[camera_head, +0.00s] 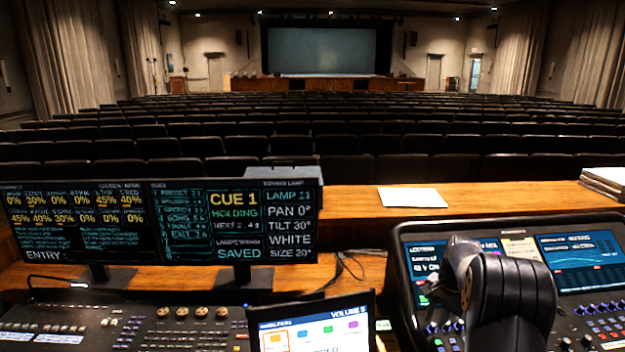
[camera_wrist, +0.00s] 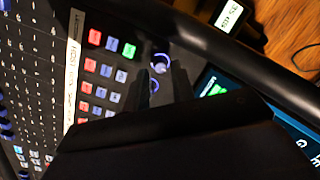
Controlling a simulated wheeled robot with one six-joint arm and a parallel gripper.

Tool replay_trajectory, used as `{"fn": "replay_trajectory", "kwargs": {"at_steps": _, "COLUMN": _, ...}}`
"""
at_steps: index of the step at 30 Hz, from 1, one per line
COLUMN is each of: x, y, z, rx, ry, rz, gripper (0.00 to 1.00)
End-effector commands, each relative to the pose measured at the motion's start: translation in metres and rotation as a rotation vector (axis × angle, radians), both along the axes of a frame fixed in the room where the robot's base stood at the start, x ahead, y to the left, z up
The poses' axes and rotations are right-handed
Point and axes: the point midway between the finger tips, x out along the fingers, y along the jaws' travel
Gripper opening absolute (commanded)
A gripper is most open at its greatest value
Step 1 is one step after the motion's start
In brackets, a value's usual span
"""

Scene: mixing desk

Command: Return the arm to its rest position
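My arm (camera_head: 508,298) rises at the lower right in the head view, black and bulky, in front of the right-hand mixing console (camera_head: 590,245). My gripper's fingers are not clear there. In the wrist view my gripper (camera_wrist: 162,78) shows as two dark fingers with a gap between them, empty, over the console's panel. Two lit knobs (camera_wrist: 160,62) show by the fingers. Rows of red, blue and green buttons (camera_wrist: 105,68) lie to the left. A dark body part of mine hides the lower middle of that view.
Two dark cue screens (camera_head: 235,222) stand at the left behind a lighting desk (camera_head: 130,325). A small tilted touchscreen (camera_head: 315,325) is at the bottom middle. White paper (camera_head: 412,197) and a stack of papers (camera_head: 608,180) lie on the wooden ledge (camera_head: 350,205). Theatre seats fill the space beyond.

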Motion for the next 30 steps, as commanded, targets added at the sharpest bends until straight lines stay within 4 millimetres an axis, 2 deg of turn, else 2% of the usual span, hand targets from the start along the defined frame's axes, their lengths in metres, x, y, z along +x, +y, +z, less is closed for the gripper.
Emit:
{"fn": "replay_trajectory", "kwargs": {"at_steps": 4, "x": 0.001, "y": 0.002, "z": -0.02, "rx": 0.002, "ry": 0.003, "rz": 0.0, "gripper": 0.24}}
{"fn": "replay_trajectory", "kwargs": {"at_steps": 13, "x": 0.001, "y": 0.002, "z": -0.019, "rx": -0.007, "ry": 0.0, "rz": 0.063, "gripper": 0.24}}
{"fn": "replay_trajectory", "kwargs": {"at_steps": 26, "x": 0.001, "y": 0.002, "z": -0.019, "rx": -0.002, "ry": -0.001, "rz": 0.016, "gripper": 0.24}}
{"fn": "replay_trajectory", "kwargs": {"at_steps": 30, "x": 0.001, "y": -0.001, "z": 0.006, "rx": -0.002, "ry": -0.006, "rz": -0.002, "gripper": 0.24}}
